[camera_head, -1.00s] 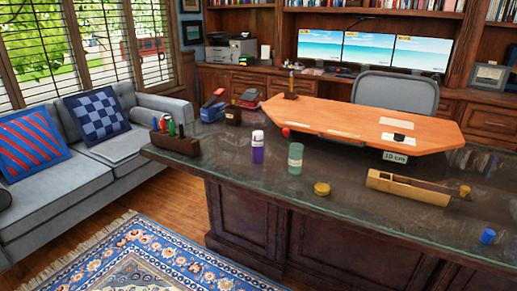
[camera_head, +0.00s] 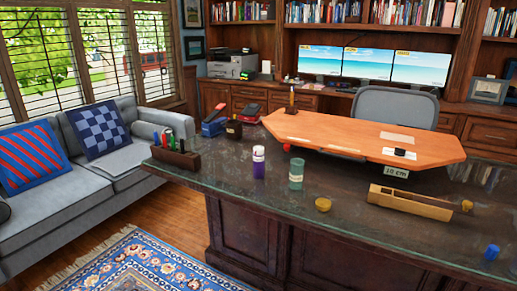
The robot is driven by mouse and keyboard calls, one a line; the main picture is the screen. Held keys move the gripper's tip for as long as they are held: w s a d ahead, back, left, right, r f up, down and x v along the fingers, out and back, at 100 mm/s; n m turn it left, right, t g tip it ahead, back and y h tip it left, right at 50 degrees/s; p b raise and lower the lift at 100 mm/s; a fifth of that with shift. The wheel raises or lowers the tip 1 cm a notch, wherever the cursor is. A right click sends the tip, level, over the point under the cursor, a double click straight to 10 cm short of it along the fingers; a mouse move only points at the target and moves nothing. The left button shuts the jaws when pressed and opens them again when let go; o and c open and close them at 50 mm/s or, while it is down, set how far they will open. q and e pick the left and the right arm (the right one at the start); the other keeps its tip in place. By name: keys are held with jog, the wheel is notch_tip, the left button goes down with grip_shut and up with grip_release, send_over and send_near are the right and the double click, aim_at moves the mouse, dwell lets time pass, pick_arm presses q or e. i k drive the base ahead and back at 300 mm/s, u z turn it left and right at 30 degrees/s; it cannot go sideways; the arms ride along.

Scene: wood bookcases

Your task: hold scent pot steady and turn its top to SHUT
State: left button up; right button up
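No thing in view is plainly marked as the scent pot. Likely candidates stand on the dark glossy desk (camera_head: 330,232). A purple bottle with a white top (camera_head: 258,163) stands upright near the desk's middle. A teal-green jar with a pale label (camera_head: 296,174) stands upright just right of it. A small, low yellow round piece (camera_head: 323,204) lies nearer the front edge. A small blue piece (camera_head: 491,252) is at the far right front. I cannot read any SHUT mark. Neither of my grippers is in view.
A raised orange-wood board (camera_head: 350,130) stands at the desk's back. A long wooden box (camera_head: 410,203) lies at right. A dark holder with several coloured items (camera_head: 176,157) stands at left. A grey chair (camera_head: 395,104) is behind; a grey sofa (camera_head: 118,160) is at left.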

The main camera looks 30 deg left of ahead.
aim_at(258, 150)
jog(key=k, duration=1.3)
jog(key=u, duration=0.9)
jog(key=i, duration=0.7)
jog(key=u, duration=1)
jog(key=i, duration=1.05)
jog(key=z, duration=0.9)
jog(key=i, duration=0.8)
jog(key=z, duration=0.9)
